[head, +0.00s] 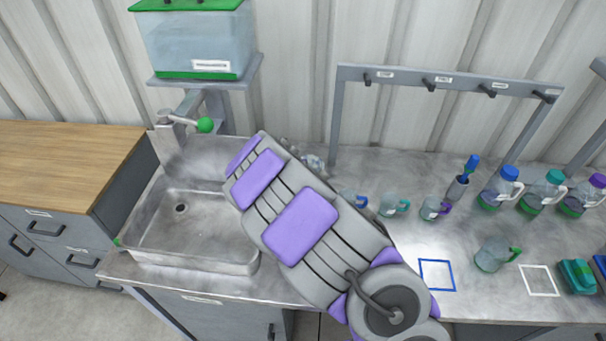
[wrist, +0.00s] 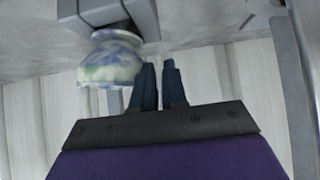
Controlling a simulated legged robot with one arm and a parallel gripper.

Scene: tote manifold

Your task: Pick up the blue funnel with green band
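I cannot make out a blue funnel with a green band for certain in either view. In the wrist view my gripper (wrist: 160,62) shows two dark blue fingers close together, with a thin gap and nothing visible between them. A rounded whitish thing with blurred blue and green patches (wrist: 110,62) is just left of the fingers, below a grey bracket-like part. I cannot tell whether they touch. In the head view my arm hides my gripper and part of the counter. A small patchy white-blue thing (head: 314,163) shows beside the arm at the back.
A steel sink (head: 190,235) lies left of my arm. On the counter are a teal-handled cup (head: 392,204), a purple-handled cup (head: 431,208), a green-handled jug (head: 490,256) and several capped bottles (head: 498,190). A grey hook rack (head: 450,82) spans the back. Taped squares (head: 436,275) lie in front.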

